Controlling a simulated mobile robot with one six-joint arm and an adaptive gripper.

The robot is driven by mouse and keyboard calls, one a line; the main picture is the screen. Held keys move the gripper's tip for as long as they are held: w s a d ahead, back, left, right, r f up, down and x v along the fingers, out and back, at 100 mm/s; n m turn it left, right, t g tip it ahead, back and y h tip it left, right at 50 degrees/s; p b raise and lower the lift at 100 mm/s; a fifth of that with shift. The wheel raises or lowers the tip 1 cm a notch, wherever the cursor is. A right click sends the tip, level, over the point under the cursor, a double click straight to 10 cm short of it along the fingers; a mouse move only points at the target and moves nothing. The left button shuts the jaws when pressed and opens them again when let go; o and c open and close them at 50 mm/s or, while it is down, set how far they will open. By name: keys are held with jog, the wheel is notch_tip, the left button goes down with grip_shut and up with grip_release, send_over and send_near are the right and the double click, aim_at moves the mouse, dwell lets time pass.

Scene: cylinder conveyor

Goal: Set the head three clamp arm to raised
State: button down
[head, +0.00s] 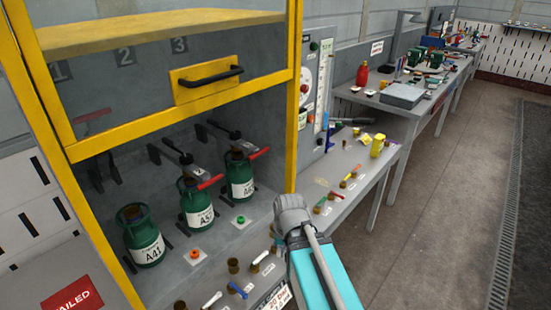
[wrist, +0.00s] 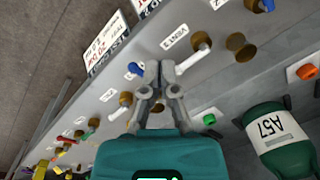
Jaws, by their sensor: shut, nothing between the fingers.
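The third clamp arm (head: 219,129) is at the rightmost station in the head view, under the number 3. Its red handle (head: 260,153) sticks out to the right at the top of the rightmost green cylinder (head: 240,180). The arm looks lowered over that cylinder's top. My gripper (wrist: 160,72) shows in the wrist view with its fingertips together and empty, above the sloped front panel. In the head view my arm hides the fingers. The gripper is apart from the clamp, lower and nearer.
A raised yellow-framed guard (head: 289,110) with a black handle (head: 208,77) hangs above the stations. Other green cylinders (head: 197,205) stand to the left. A green button (head: 240,219) and an orange button (head: 195,252) sit in front. Small valves, one with a blue handle (wrist: 136,69), line the panel.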

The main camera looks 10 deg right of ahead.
jog(key=w+a+f+m+t+y+b, duration=0.1)
jog(key=w+a+m+t+y+b, duration=0.1)
jog(key=w+m+y+b, duration=0.4)
jog(key=w+a+m+t+y+b, duration=0.35)
jog(key=w+y+b, duration=0.2)
jog(key=w, duration=0.25)
jog(key=w+d+r+m+t+y+b, duration=0.2)
jog(key=w+d+r+m+t+b, duration=0.1)
jog(key=w+d+m+t+b, duration=0.2)
jog(key=w+d+r+m+t+y+b, duration=0.2)
jog(key=w+d+r+m+t+b, duration=0.2)
jog(key=d+m, duration=0.5)
jog(key=d+t+b, duration=0.1)
jog(key=d+t, duration=0.1)
jog(key=shift+w+d+t+y, duration=0.2)
jog(key=shift+w+t+y, duration=0.15)
jog(key=s+r+p+x, duration=0.1)
jog(key=r+p+x, duration=0.1)
jog(key=p+x, duration=0.6)
jog(key=shift+r+p+x, duration=0.25)
jog(key=shift+p+x, duration=0.15)
jog(key=shift+x, duration=1.75)
